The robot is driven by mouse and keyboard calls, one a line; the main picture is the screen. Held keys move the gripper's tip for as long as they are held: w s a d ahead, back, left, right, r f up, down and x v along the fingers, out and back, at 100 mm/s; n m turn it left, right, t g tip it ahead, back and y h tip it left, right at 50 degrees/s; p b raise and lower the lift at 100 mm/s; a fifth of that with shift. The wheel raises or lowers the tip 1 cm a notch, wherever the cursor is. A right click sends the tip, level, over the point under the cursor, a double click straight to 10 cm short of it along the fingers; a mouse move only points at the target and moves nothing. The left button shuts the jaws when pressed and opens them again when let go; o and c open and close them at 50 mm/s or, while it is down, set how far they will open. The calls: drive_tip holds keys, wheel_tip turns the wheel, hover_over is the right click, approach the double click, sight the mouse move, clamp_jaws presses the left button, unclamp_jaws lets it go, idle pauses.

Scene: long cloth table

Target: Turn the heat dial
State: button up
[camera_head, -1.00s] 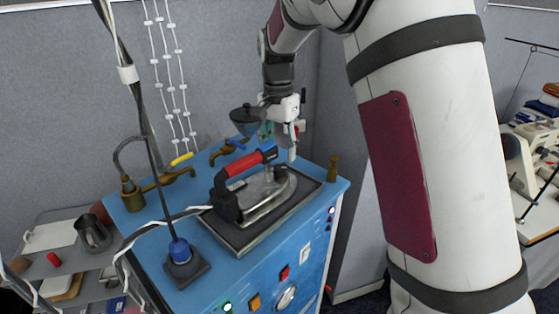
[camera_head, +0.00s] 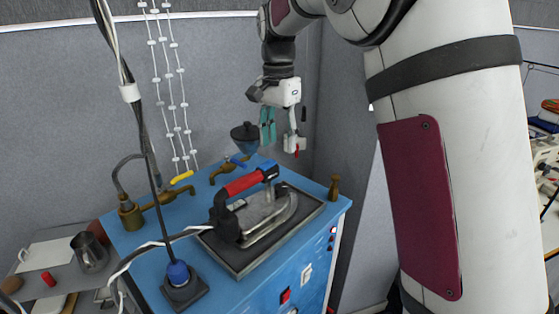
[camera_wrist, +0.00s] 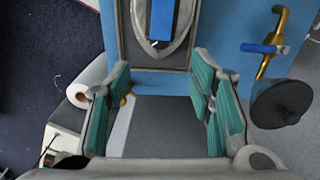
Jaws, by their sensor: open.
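My gripper (camera_head: 280,140) is open and empty, above and behind the iron at the back of the blue station. In the wrist view its teal-padded fingers (camera_wrist: 162,75) are spread wide. The iron (camera_head: 262,217), with a red and black handle, rests on a dark plate (camera_head: 235,262) on the station top. The blue end of its handle shows in the wrist view (camera_wrist: 164,18). A round pale dial on the station's front panel is cut off by the bottom edge of the head view, so its setting cannot be read. My gripper is well away from that panel.
The blue station (camera_head: 150,268) bears brass taps (camera_head: 160,198), a blue-based cable stand (camera_head: 180,282) and a brass knob (camera_head: 334,188). A dark bowl-like thing (camera_head: 245,138) is near my gripper. A red switch (camera_head: 285,296) is on the front panel. A grey side shelf (camera_head: 62,255) holds a metal jug (camera_head: 90,252).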

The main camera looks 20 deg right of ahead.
sight(281, 187)
wheel_tip(281, 187, down, 12)
drive_tip(key=m, duration=0.5)
drive_tip(key=shift+s+d+f+m, duration=0.1)
drive_tip(key=shift+f+m, duration=0.15)
drive_tip(key=shift+m, duration=0.05)
idle(0.3)
clamp_jaws()
